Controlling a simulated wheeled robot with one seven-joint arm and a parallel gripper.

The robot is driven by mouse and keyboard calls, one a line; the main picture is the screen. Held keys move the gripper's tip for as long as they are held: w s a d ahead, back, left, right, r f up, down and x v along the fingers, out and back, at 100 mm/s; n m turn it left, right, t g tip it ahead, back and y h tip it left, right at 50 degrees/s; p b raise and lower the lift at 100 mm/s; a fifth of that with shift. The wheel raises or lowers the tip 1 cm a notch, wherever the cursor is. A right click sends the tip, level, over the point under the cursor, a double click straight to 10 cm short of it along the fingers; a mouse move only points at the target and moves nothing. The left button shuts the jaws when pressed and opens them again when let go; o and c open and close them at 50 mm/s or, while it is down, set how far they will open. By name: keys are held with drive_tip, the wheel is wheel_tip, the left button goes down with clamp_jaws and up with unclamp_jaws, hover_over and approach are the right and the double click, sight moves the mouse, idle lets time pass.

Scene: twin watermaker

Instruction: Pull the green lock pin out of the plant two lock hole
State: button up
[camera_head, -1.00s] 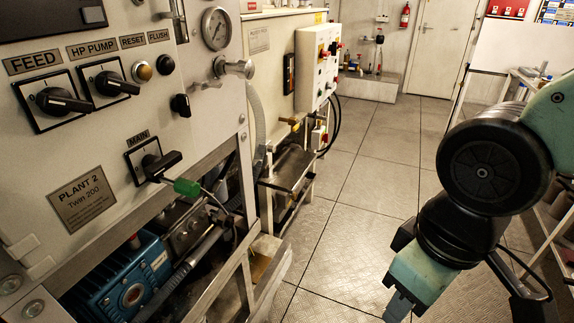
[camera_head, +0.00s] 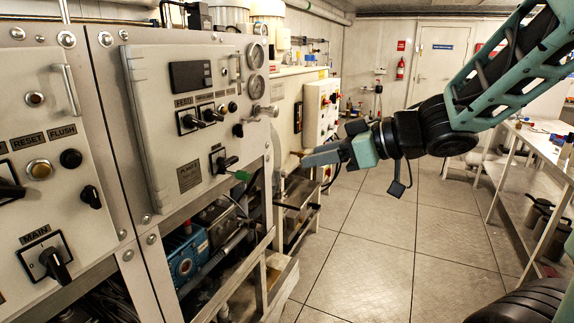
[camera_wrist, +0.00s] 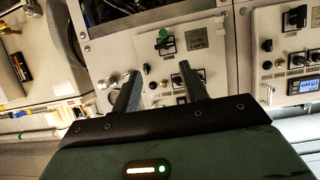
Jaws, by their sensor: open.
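The green lock pin (camera_head: 242,175) is at the plant two MAIN switch (camera_head: 222,161), at the lower right of the plant two panel (camera_head: 160,130). In the wrist view the green pin (camera_wrist: 163,33) shows at the top, by the MAIN switch (camera_wrist: 167,44), in a picture that looks upside down. The lock hole itself is too small to make out. My gripper (camera_head: 306,159) points left in the head view, to the right of the pin and apart from it. In the wrist view its two fingers (camera_wrist: 160,70) are spread, with nothing between them.
A nearer panel with its own MAIN switch (camera_head: 47,262) stands at left. Below plant two are a metal frame and a blue pump (camera_head: 187,255). A white control box (camera_head: 321,108) stands behind my gripper. A bench (camera_head: 548,150) is at right; the aisle floor (camera_head: 380,240) is clear.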

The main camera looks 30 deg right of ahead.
drive_tip(key=p, duration=1.3)
approach(247, 173)
drive_tip(key=x, duration=0.9)
drive_tip(key=shift+w+y+p, duration=0.3)
drive_tip(key=shift+p, duration=0.15)
clamp_jaws()
drive_tip(key=shift+s, duration=0.1)
